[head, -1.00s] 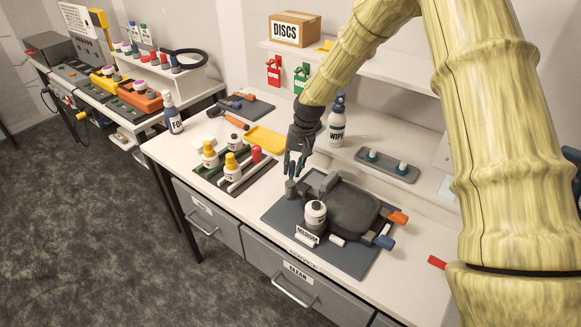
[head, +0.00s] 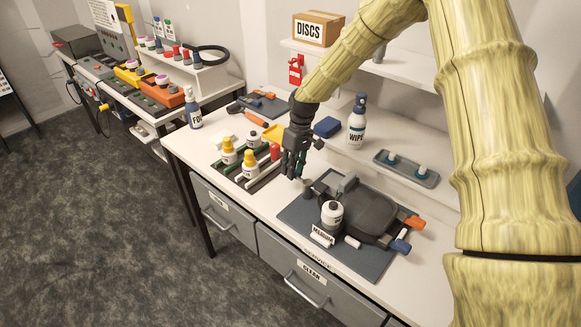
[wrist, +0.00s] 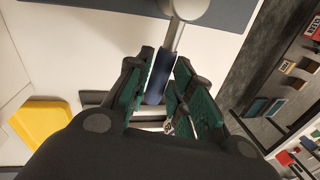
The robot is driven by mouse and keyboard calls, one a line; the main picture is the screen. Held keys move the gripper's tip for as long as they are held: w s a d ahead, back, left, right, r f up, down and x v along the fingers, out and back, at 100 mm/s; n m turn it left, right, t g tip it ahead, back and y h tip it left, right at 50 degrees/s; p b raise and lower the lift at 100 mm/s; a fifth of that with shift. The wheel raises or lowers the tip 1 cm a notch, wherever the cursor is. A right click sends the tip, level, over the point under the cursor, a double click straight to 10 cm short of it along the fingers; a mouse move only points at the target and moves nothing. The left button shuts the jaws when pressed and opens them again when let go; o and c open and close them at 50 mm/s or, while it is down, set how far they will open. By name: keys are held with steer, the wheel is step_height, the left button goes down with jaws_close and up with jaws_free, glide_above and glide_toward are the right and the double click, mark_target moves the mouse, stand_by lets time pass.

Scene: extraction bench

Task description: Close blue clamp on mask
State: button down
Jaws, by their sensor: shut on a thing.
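The dark grey mask (head: 360,213) lies on a dark mat (head: 368,268) on the bench. A blue end (head: 400,246) and an orange end (head: 414,223) stick out at its right side. My gripper (head: 292,174) is just off the mat's far left edge, low over the bench. In the wrist view my gripper (wrist: 160,88) is closed around a blue handle (wrist: 160,78). I cannot tell how that end joins the mask. The head view hides the handle behind the fingers.
Yellow-capped bottles (head: 249,163) stand in a rack left of my gripper. A yellow tray (wrist: 42,125) lies left in the wrist view.

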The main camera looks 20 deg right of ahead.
steer(key=shift+s+a+f+n, duration=0.1)
steer(key=shift+s+a+n, duration=0.3)
steer(key=shift+n, duration=0.4)
steer(key=shift+a, duration=0.1)
steer(key=c, duration=1.3)
jaws_free()
steer(key=shift+o, duration=0.2)
steer(key=shift+w, duration=0.1)
steer(key=shift+r, duration=0.2)
steer(key=shift+w+r, duration=0.1)
steer(key=shift+r, duration=0.2)
step_height(320, 180, up, 11)
steer(key=w+d, duration=0.1)
steer(key=d, duration=0.1)
